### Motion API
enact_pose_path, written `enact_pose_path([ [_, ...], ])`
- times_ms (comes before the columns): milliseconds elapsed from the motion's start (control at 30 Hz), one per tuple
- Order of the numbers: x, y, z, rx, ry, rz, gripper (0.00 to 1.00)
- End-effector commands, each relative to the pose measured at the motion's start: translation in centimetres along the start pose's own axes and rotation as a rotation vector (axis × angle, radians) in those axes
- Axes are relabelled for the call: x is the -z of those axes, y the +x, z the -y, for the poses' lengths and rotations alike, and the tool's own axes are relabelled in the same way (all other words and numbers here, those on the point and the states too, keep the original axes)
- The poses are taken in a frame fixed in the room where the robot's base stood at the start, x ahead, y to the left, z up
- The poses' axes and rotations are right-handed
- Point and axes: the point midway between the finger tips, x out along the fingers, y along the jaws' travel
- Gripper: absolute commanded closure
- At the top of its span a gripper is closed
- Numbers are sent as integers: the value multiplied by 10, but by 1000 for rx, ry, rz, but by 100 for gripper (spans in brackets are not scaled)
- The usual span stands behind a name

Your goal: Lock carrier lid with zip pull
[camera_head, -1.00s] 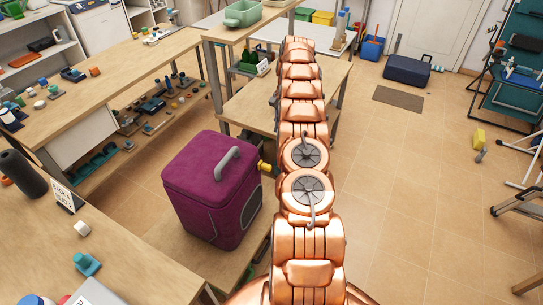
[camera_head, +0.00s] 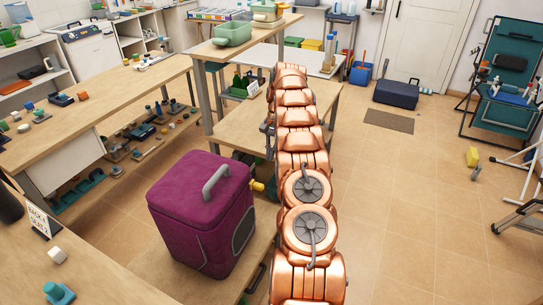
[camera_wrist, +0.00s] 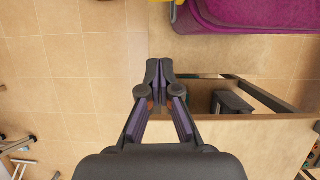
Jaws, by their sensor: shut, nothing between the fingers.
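The purple carrier (camera_head: 196,225) stands upright on a low wooden surface in the head view. Its lid (camera_head: 203,183) lies down on the body and has a grey handle (camera_head: 216,183). A small yellow piece, perhaps the zip pull (camera_head: 258,186), sticks out from its right side near the lid seam. In the wrist view the carrier (camera_wrist: 255,15) fills the upper right, and a bit of yellow (camera_wrist: 178,4) shows at the top edge. My gripper (camera_wrist: 161,66) is shut and empty, apart from the carrier. In the head view my arm hides the gripper.
A wooden table (camera_head: 240,128) stands behind the carrier, beside my arm. A workbench (camera_head: 100,105) with small items is on the left. A blue case (camera_head: 397,95) and a grey mat (camera_head: 389,121) lie on the floor. The tiled floor to the right is mostly clear.

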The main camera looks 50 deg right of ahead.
Motion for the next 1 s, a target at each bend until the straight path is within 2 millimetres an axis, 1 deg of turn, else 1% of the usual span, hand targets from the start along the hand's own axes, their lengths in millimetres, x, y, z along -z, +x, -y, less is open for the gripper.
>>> enact_pose_path([
  [33, 3, 7, -2, 0, 3, -1, 100],
  [200, 2, 17, -3, -2, 3, -1, 100],
  [267, -1, 18, -2, -3, 2, 2, 100],
  [667, -2, 60, -3, -4, 4, 5, 100],
  [1000, -22, 68, -2, -3, 3, 1, 100],
])
